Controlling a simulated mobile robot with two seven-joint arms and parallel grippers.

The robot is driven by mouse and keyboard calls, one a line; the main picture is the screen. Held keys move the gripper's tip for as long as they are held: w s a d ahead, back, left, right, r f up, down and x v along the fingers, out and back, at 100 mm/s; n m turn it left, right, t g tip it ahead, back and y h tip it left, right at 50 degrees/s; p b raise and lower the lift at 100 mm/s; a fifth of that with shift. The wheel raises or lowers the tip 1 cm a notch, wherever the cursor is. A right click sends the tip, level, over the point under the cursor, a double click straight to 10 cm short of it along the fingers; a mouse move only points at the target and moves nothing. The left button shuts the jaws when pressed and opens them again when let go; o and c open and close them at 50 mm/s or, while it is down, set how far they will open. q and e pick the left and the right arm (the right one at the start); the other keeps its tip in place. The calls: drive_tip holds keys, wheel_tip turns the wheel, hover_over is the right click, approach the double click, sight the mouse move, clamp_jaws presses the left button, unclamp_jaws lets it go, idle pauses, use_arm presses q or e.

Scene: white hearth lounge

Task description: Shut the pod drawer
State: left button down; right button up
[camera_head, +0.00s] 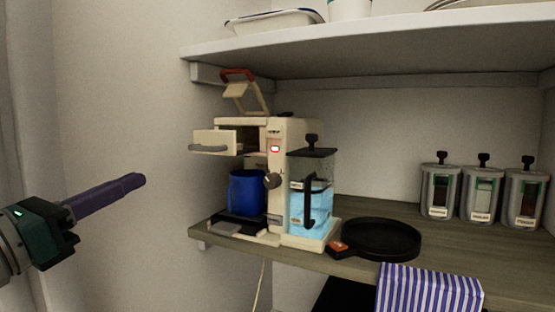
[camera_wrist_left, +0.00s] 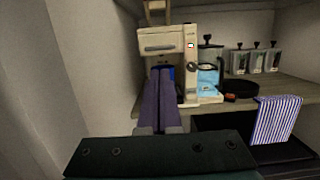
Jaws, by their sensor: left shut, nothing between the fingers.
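The pod drawer (camera_head: 211,138) is the cream box with a grey handle at the upper left front of the cream coffee machine (camera_head: 284,135). It sticks out from the machine body, with a dark gap behind its front. In the left wrist view the drawer front (camera_wrist_left: 160,41) shows above my fingers. My left gripper (camera_head: 140,180) has purple fingers shut together and empty. In the head view it is left of and lower than the drawer, clear of it. In the left wrist view the gripper (camera_wrist_left: 161,72) partly hides the blue mug. My right gripper is not in view.
The machine's red-handled lid (camera_head: 240,85) stands raised under the upper shelf (camera_head: 380,45). A blue mug (camera_head: 246,193) sits below the drawer, and a clear water tank (camera_head: 312,195) stands beside it. A black pan (camera_head: 376,238), striped cloth (camera_head: 428,290) and canisters (camera_head: 484,190) lie right.

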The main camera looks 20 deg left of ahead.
sight(199, 149)
use_arm(q)
drive_tip(key=x, duration=1.2)
drive_tip(key=shift+a, duration=0.1)
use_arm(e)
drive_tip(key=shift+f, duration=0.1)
use_arm(q)
drive_tip(key=shift+f, duration=0.1)
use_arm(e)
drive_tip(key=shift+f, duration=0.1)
